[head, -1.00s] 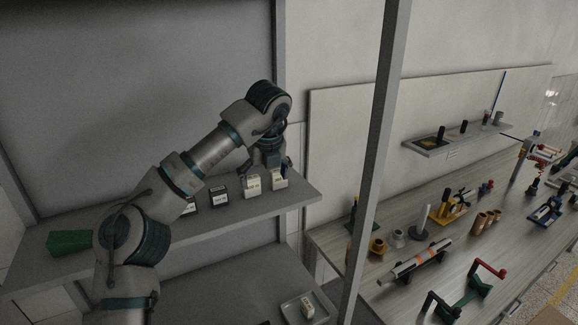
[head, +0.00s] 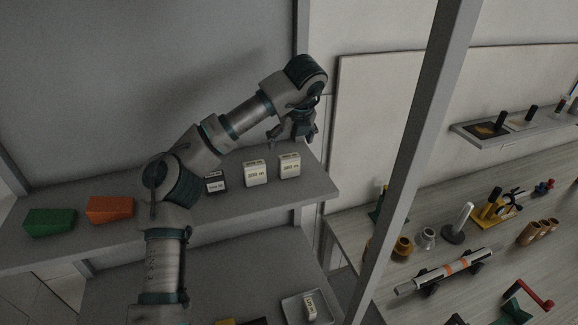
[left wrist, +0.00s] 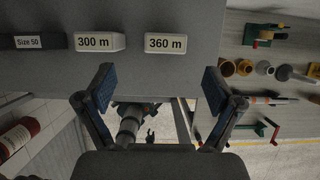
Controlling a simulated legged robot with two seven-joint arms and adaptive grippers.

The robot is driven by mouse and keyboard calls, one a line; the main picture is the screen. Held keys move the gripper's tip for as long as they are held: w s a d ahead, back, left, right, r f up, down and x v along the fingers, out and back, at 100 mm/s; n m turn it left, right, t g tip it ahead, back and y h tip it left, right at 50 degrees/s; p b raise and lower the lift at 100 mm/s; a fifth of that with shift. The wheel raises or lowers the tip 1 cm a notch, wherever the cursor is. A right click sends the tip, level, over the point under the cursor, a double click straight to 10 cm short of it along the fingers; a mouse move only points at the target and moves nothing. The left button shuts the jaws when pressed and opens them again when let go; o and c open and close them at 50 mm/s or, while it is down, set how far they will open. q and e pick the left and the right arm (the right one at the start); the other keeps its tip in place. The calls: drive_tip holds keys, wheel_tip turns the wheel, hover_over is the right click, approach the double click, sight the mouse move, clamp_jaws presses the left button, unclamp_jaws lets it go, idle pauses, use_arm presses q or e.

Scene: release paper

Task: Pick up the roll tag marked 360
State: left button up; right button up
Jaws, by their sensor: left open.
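The roll tag marked 360 m (head: 289,165) is a white block standing at the right end of the grey shelf. It also shows in the left wrist view (left wrist: 165,43) with its label readable. My left gripper (head: 292,135) is open and empty, above and behind this tag in the head view. In the left wrist view its two spread fingers (left wrist: 160,82) lie below the tag in the picture, one to each side, apart from it. The white 300 m tag (head: 255,173) stands just left of the 360 m tag. My right gripper is not in view.
A dark Size 50 tag (left wrist: 38,41) stands left of the 300 m tag. Green (head: 50,222) and orange (head: 110,209) blocks sit farther left on the shelf. A lower tray (head: 290,308) holds another white tag. A grey post (head: 410,150) rises right of the shelf.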

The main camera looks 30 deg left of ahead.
sight(289, 156)
use_arm(q)
drive_tip(key=x, duration=0.3)
drive_tip(key=shift+w+a+f, duration=0.2)
drive_tip(key=shift+w, duration=0.3)
drive_tip(key=shift+s+f+p, duration=0.1)
drive_tip(key=shift+f+p, duration=0.05)
drive_tip(key=shift+p, duration=0.25)
drive_tip(key=shift+f+p, duration=0.3)
drive_tip(key=shift+f, duration=0.1)
drive_tip(key=x, duration=0.2)
drive_tip(key=p+x, duration=0.1)
drive_tip(key=shift+w+d+f, duration=0.1)
drive_tip(key=shift+w+f, duration=0.25)
drive_tip(key=shift+f, duration=0.05)
drive_tip(key=shift+c, duration=0.3)
drive_tip(key=shift+s, duration=0.1)
drive_tip(key=c, duration=1.2)
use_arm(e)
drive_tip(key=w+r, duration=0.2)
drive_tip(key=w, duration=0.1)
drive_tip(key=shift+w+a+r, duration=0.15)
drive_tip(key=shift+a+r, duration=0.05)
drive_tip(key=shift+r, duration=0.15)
